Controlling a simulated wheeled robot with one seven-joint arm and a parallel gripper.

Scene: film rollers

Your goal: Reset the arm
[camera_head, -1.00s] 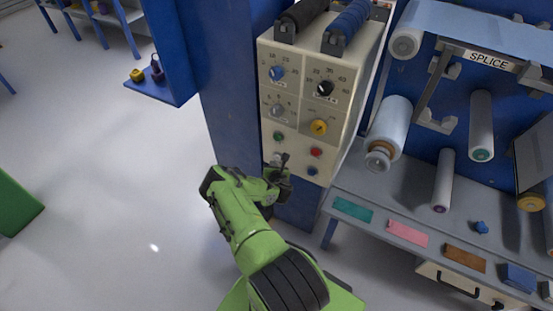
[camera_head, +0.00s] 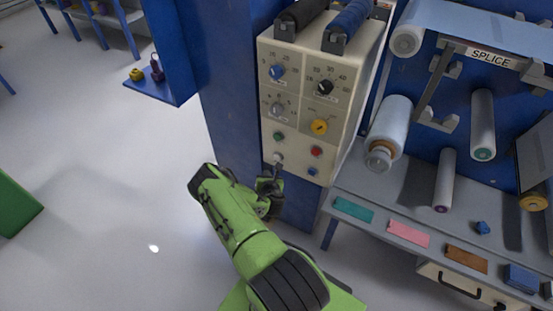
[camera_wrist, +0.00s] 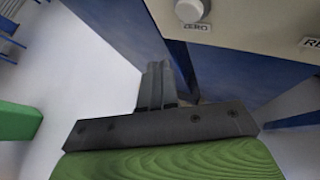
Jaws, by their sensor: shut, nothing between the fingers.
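My green arm reaches up from the bottom of the head view. My gripper (camera_head: 275,178) is just below and in front of the lower left of the cream control panel (camera_head: 298,122). In the wrist view my gripper (camera_wrist: 158,72) shows its dark fingers together, with nothing between them. The white button (camera_wrist: 189,10) marked ZERO is above the fingertips there, apart from them. The same white button (camera_head: 277,158) shows in the head view, just above my gripper.
The panel carries several knobs, a red button (camera_head: 316,151) and a blue button (camera_head: 312,171). A grey bench (camera_head: 348,190) with film rollers stands to the right. A blue shelf (camera_head: 160,90) with small objects juts out at left.

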